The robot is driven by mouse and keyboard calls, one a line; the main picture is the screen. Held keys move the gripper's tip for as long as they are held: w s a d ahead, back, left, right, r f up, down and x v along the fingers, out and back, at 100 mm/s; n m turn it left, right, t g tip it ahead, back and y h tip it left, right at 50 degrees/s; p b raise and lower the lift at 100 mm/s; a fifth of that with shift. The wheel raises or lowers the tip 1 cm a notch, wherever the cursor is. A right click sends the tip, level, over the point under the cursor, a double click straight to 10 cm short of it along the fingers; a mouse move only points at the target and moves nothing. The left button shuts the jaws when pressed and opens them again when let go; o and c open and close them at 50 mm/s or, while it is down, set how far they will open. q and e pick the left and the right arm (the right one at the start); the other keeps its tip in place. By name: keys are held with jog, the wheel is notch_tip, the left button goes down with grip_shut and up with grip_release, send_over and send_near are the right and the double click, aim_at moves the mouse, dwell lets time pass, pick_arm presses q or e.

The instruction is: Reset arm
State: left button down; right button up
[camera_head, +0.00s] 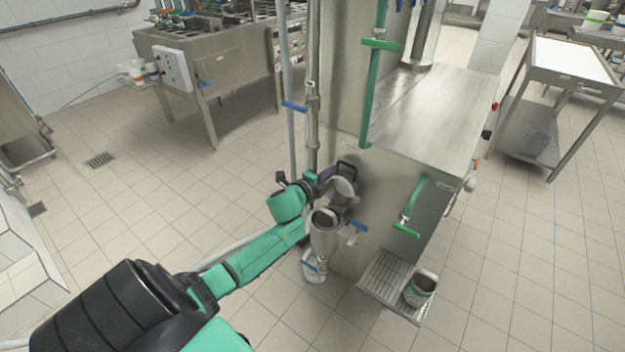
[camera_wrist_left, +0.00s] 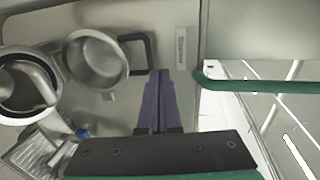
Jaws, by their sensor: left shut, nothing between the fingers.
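My left arm reaches in from the lower left of the head view to the steel machine (camera_head: 395,190). My left gripper (camera_head: 324,177) is beside the machine's side, close to a steel jug (camera_head: 342,189) with a dark handle. In the left wrist view, the gripper's purple fingers (camera_wrist_left: 159,92) are shut together with nothing between them. They are just right of the jug (camera_wrist_left: 93,62) and apart from it. A steel hopper (camera_head: 323,238) is below the jug; its round mouth (camera_wrist_left: 12,98) shows in the left wrist view. My right gripper is not in view.
A green handle (camera_head: 408,215) and vertical pipes (camera_head: 290,110) stand near the arm. Tiled floor (camera_head: 150,190) is clear at the left.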

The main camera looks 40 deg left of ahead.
pick_arm(q)
jog(key=s+r, duration=0.2)
jog(key=s, duration=0.4)
jog(key=s+f+n+g, duration=0.3)
jog(key=s+f, duration=0.2)
jog(key=f, duration=0.6)
jog(key=s+a+f+n+g+y, duration=0.1)
jog(key=s+f+n+g, duration=0.15)
jog(key=s+f, duration=0.55)
jog(key=s+f+n+g, duration=0.3)
jog(key=f+n, duration=0.1)
jog(key=f, duration=0.9)
jog(key=s+d+f+n+g, duration=0.2)
jog(key=s+f, duration=0.3)
jog(key=s, duration=0.3)
jog(key=s+d+f+n+g, duration=0.2)
jog(key=s+d+f, duration=0.2)
jog(key=s, duration=0.5)
jog(key=s+d+f+n+g+h, duration=0.1)
jog(key=s+d+f, duration=0.3)
jog(key=s, duration=0.5)
jog(key=shift+f+n+g, duration=0.45)
jog(key=shift+f+g, duration=0.2)
jog(key=shift+f, duration=0.15)
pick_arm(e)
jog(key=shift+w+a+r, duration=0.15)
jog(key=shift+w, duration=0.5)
pick_arm(q)
jog(key=shift+w, duration=0.15)
